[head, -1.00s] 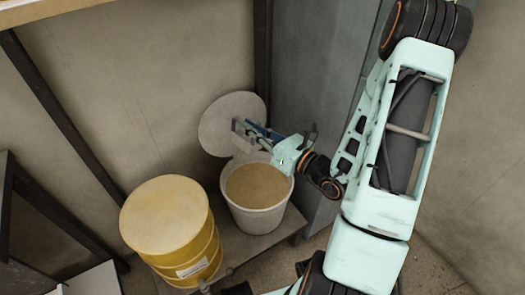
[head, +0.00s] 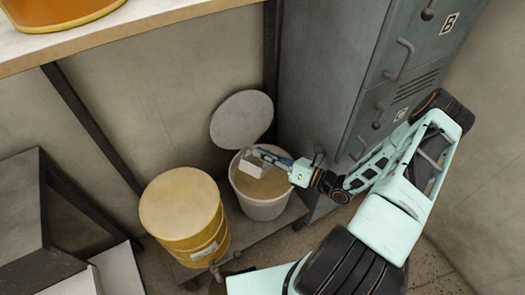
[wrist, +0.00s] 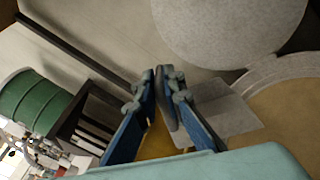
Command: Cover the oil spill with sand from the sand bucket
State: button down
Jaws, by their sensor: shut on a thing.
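The sand bucket (head: 262,208) is pale grey and stands open, with tan sand (head: 272,188) inside. My gripper (head: 268,154) is over its mouth, shut on a pale, boxy scoop (head: 251,166). The scoop is at or just above the sand; I cannot tell if it touches or holds sand. In the wrist view, the blue fingers (wrist: 160,88) come together in front of the grey scoop (wrist: 228,115), with sand (wrist: 285,115) at the right. The grip point is partly hidden. I cannot make out the oil spill clearly in these views.
A round grey lid (head: 242,119) stands behind the bucket. A yellow drum (head: 181,208) with a tap stands close on the left. Grey lockers (head: 335,75) rise close on the right. A shelf (head: 150,35) crosses above. A green drum (wrist: 42,103) shows in the wrist view.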

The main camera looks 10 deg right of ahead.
jog(key=shift+n, duration=0.3)
jog(key=w+d+f+b, duration=0.1)
jog(key=f+b, duration=0.3)
jog(key=w+d+f+b, duration=0.1)
jog(key=f+b, duration=0.3)
jog(key=f, duration=0.1)
jog(key=w+d+f+b, duration=0.1)
jog(key=f+b, duration=0.3)
jog(key=f, duration=0.1)
jog(key=shift+w, duration=0.1)
dwell(0.4)
